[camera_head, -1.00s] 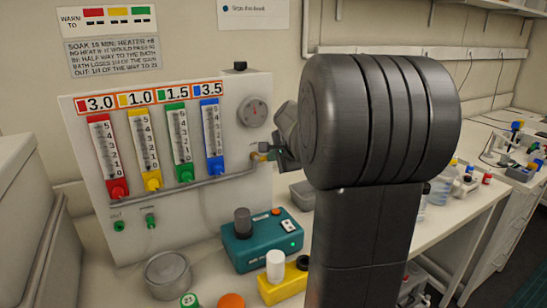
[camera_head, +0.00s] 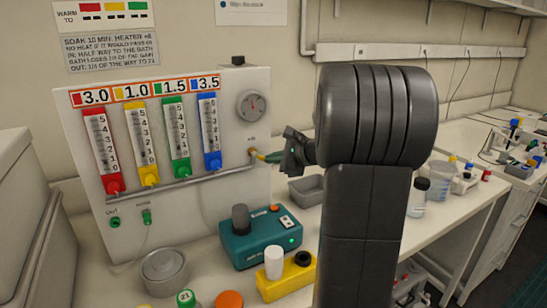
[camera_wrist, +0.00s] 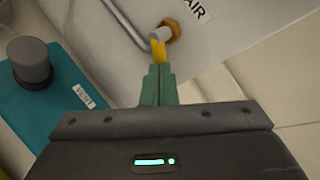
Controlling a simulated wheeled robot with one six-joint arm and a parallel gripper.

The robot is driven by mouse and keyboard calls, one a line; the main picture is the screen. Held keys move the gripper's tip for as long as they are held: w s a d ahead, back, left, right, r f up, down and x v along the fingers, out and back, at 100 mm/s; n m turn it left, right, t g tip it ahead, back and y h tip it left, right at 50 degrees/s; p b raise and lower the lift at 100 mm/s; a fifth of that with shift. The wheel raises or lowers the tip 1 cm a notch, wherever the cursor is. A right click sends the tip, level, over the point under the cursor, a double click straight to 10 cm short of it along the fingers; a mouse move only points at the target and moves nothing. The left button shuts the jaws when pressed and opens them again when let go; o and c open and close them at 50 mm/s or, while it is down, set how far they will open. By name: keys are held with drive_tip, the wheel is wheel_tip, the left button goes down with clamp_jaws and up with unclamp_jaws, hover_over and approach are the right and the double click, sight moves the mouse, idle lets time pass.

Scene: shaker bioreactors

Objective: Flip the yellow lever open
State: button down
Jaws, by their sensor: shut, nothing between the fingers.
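The yellow lever (camera_wrist: 159,48) sits on a brass fitting (camera_wrist: 168,30) beside the AIR label in the wrist view. In the head view the lever (camera_head: 261,156) is small, at the right end of the panel's pipe, and partly hidden by my gripper. My gripper (camera_wrist: 158,72) has its green fingers shut together with nothing between them. Its fingertips are right at the near end of the lever; whether they touch it I cannot tell. In the head view my gripper (camera_head: 274,158) reaches in from the right.
The white panel (camera_head: 240,190) carries red, yellow, green and blue gauges and a dial (camera_head: 252,105). Below stand a teal device (camera_head: 262,243), a yellow block (camera_head: 287,283), a metal pot (camera_head: 165,272) and a grey tray (camera_head: 306,190).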

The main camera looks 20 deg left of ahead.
drive_tip(key=m+y, duration=0.1)
drive_tip(key=f+m+g+y, duration=0.1)
drive_tip(key=m, duration=0.1)
drive_tip(key=f+m+y, duration=0.1)
drive_tip(key=y, duration=0.1)
drive_tip(key=shift+s+a+f+m+g, duration=0.15)
drive_tip(key=shift+s+a+m+g, duration=0.15)
drive_tip(key=shift+s+a+m, duration=0.1)
drive_tip(key=shift+d+p, duration=0.1)
drive_tip(key=shift+p, duration=0.2)
